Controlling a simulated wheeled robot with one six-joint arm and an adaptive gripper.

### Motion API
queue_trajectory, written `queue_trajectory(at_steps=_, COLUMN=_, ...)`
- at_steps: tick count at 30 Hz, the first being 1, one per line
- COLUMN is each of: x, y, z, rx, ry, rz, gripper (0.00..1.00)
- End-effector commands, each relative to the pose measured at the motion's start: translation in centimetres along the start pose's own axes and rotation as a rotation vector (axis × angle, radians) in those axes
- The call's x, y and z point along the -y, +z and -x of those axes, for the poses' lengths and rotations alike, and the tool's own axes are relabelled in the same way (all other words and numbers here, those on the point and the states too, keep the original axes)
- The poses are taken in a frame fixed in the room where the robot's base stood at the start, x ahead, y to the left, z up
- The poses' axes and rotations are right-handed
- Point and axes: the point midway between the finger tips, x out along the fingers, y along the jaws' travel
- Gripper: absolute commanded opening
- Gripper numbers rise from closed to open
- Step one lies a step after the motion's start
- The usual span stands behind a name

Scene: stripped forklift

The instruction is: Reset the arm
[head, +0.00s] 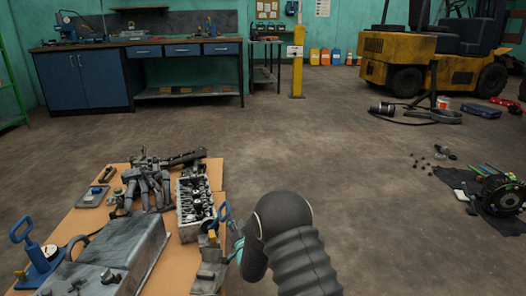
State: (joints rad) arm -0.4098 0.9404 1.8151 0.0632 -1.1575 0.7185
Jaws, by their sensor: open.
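My arm (290,245) rises from the bottom edge in the head view, a dark ribbed sleeve with a rounded black joint. It is bent to the left, over the right edge of a tan-topped table (75,222). A small teal part of my arm shows at its left side, close to a blue-handled tool (222,212) on the table. I cannot tell whether they touch. My gripper's fingers do not show; they are hidden behind the arm or out of the picture.
The table holds a grey metal cover (115,250), an engine block (194,205), a manifold (148,182) and another blue-handled tool (38,262). Parts lie on a dark mat (455,180) at right. A yellow forklift (400,62) and blue workbench (85,80) stand behind. The middle floor is clear.

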Motion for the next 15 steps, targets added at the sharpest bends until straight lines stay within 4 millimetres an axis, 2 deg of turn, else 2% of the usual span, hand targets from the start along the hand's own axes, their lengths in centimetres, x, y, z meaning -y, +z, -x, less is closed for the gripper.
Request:
queue_trajectory(at_steps=1, x=0.9, y=-2.0, z=0.0, rx=0.002, ry=0.012, rz=0.011, gripper=0.41)
queue_trajectory(at_steps=8, x=3.7, y=-10.2, z=1.9, rx=0.077, ry=0.121, rz=0.090, gripper=0.41)
queue_trajectory(at_steps=15, x=6.1, y=-18.0, z=6.4, rx=0.171, ry=0.233, rz=0.173, gripper=0.41)
